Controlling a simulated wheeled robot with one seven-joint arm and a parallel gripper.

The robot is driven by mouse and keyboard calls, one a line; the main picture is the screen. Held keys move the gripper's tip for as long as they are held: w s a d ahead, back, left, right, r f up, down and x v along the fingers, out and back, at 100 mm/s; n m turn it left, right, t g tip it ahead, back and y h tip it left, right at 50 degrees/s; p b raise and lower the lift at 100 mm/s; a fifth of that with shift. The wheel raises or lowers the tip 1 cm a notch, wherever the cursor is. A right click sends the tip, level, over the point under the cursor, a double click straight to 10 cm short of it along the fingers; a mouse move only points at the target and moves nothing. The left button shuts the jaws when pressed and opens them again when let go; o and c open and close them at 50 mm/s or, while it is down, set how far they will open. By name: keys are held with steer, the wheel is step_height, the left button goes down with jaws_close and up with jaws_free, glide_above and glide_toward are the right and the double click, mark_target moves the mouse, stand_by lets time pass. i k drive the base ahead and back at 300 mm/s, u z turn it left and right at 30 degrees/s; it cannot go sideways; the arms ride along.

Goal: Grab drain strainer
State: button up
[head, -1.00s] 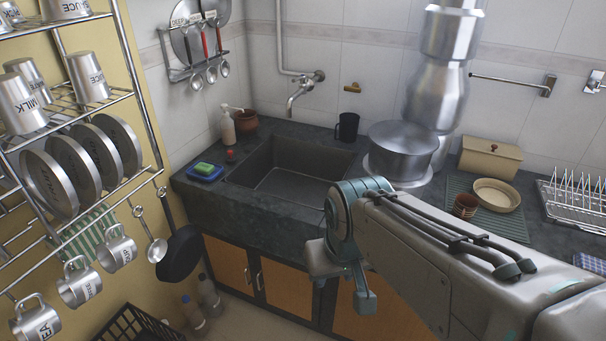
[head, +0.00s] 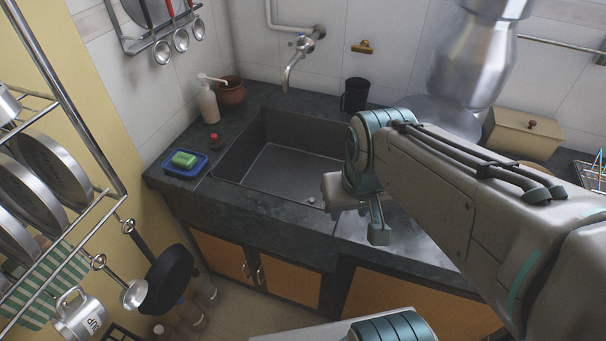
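A small pale metal piece (head: 311,201) lies on the floor of the dark sink (head: 275,180), at its near right corner. It may be the drain strainer, but it is too small to be sure. The sink is otherwise empty, and its right end is partly hidden by my arm. My arm reaches in from the right, with its teal-ringed joint in front of the sink's right side.
A wall tap (head: 296,62) hangs over the sink. A blue tray (head: 184,171) with a green sponge (head: 184,159), a small red-topped object (head: 214,140) and a soap bottle (head: 208,101) stand left. A black mug (head: 355,95) stands behind. A rack (head: 112,205) borders the left.

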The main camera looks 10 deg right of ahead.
mark_target(312, 203)
steer(key=u, duration=0.85)
steer(key=k, duration=1.15)
steer(key=u, duration=0.75)
steer(key=i, duration=1.45)
steer(key=z, duration=1.7)
steer(key=i, duration=0.5)
steer(key=z, duration=0.55)
